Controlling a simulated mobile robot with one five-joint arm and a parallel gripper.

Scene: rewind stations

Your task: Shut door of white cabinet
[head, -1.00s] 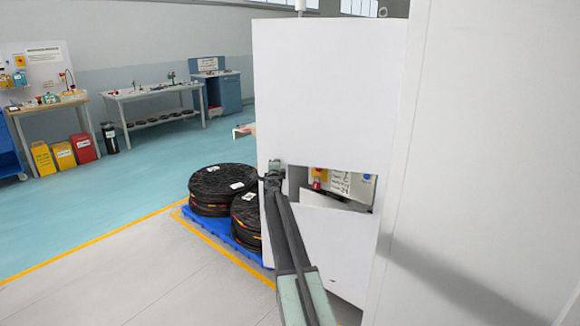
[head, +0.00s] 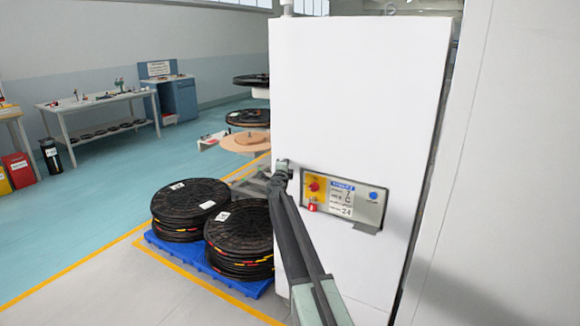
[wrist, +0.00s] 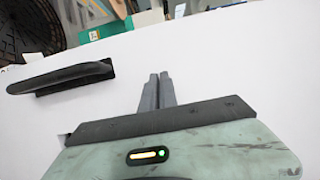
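The white cabinet's door (head: 360,100) stands upright in the head view, with a control panel (head: 343,198) showing through its cutout. The panel fills the cutout, and the door looks shut or nearly so; its left edge is partly hidden by my arm. My gripper (head: 283,168) is at the door's left edge, at about the height of the cutout. In the wrist view my gripper (wrist: 157,84) has its two fingers together with nothing between them, against or just above the white door face (wrist: 220,65). A black handle (wrist: 62,77) is on the door left of the fingers, apart from them.
Black reels (head: 190,205) sit on a blue pallet (head: 205,262) left of the cabinet. A large white surface (head: 510,180) stands close on the right. A stand with round plates (head: 248,118) is behind the pallet.

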